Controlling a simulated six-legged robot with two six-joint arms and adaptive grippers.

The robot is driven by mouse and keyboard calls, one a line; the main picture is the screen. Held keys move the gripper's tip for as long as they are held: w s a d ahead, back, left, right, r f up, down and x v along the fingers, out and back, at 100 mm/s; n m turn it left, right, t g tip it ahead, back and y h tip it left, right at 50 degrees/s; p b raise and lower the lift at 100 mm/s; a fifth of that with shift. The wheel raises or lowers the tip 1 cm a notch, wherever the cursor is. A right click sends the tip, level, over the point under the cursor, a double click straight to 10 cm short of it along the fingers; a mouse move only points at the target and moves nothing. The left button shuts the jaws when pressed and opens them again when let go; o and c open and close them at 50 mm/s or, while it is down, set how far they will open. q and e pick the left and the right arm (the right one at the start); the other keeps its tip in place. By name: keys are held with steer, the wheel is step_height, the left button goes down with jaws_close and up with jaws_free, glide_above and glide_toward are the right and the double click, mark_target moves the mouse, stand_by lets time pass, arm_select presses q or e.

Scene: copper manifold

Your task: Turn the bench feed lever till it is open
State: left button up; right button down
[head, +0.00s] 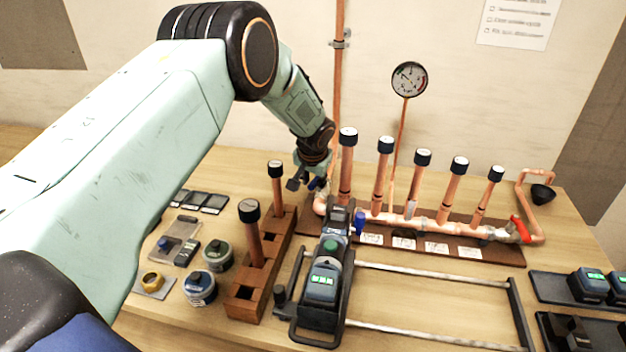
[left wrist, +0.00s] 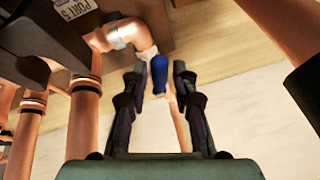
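A blue lever handle (left wrist: 159,75) shows in the left wrist view on a copper pipe beside a pale elbow fitting (left wrist: 125,35). In the head view a bit of blue (head: 313,184) shows at my left gripper (head: 306,182), by the left end of the copper manifold (head: 400,220). In the left wrist view my left gripper (left wrist: 160,78) is open, its two dark fingers on either side of the blue handle with a gap visible. Another blue handle (head: 360,222) stands on the manifold, and a red handle (head: 521,229) is at its right end. I cannot see my right gripper.
Several capped copper stubs (head: 381,175) rise from the manifold close to my left gripper. A black press tool (head: 322,285) lies in front. A wooden block (head: 245,300) holds two more capped pipes. A gauge (head: 409,79) stands behind. Tins and small items lie at the left.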

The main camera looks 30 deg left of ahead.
arm_select(q)
jaws_close()
steer(key=shift+w+d, duration=0.1)
steer(key=shift+d, duration=0.05)
arm_select(e)
steer(key=shift+w+f, duration=0.1)
steer(key=shift+f, duration=0.05)
